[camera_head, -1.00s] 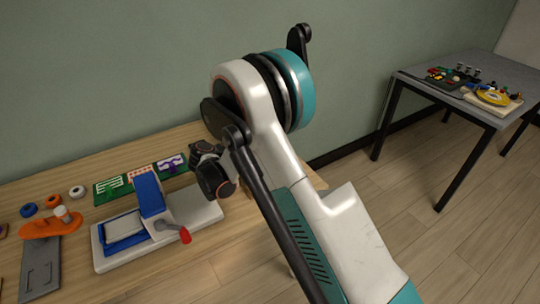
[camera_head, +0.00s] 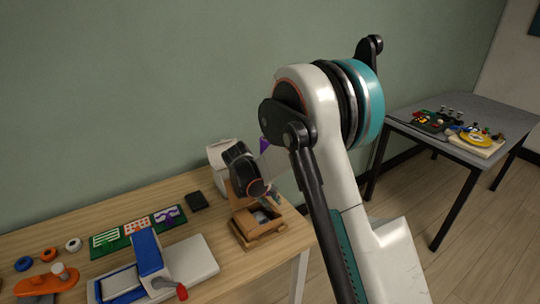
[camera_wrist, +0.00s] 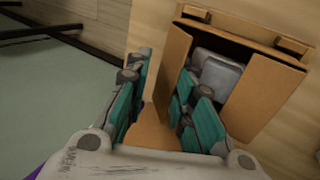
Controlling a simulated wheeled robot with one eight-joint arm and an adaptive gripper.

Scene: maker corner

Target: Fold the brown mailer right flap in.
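The brown mailer (camera_head: 272,231) is an open cardboard box near the right end of the wooden bench. In the wrist view the brown mailer (camera_wrist: 262,105) stands open, with a grey item (camera_wrist: 216,74) inside. A tall cardboard flap (camera_wrist: 168,72) stands up on its left side in that view. My gripper (camera_wrist: 166,92) is open around this flap, with one teal finger outside it and the other on the box side. I cannot tell whether either finger touches it. In the head view my wrist hides part of the mailer and the fingers are not clear.
A blue and white press (camera_head: 152,262) with a red handle stands left of the mailer. Green boards (camera_head: 135,230) and a small black block (camera_head: 196,201) lie behind it. A white container (camera_head: 217,160) stands behind the mailer. A grey side table (camera_head: 480,115) is at right.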

